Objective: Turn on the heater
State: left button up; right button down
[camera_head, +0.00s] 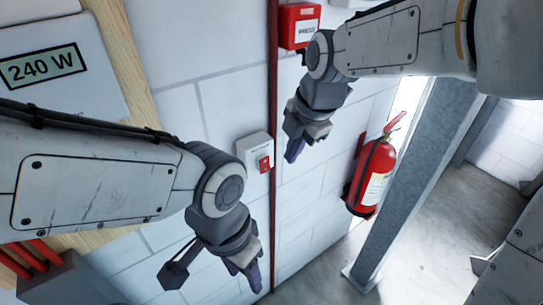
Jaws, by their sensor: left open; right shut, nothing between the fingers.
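My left gripper (250,277) is open and empty, below the switch box in the picture. My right gripper (293,152) is shut and empty, up and right of the switch box in the picture. I cannot tell which of these belongs to the heater.
A red "PRESS" call box (299,24) is on the wall at the top, by a dark red vertical pipe (273,90). A red fire extinguisher (374,178) hangs beside a grey steel post (408,185). Grey floor (440,215) is open at the right.

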aim_at(265, 166)
jog(key=w+a+f+p, duration=0.4)
jog(key=w+f, duration=0.1)
jog(key=f, duration=0.5)
jog(key=shift+w+a, duration=0.15)
jog(key=shift+w, duration=0.25)
jog(key=shift+w+a+b, duration=0.15)
jog(key=shift+b, duration=0.25)
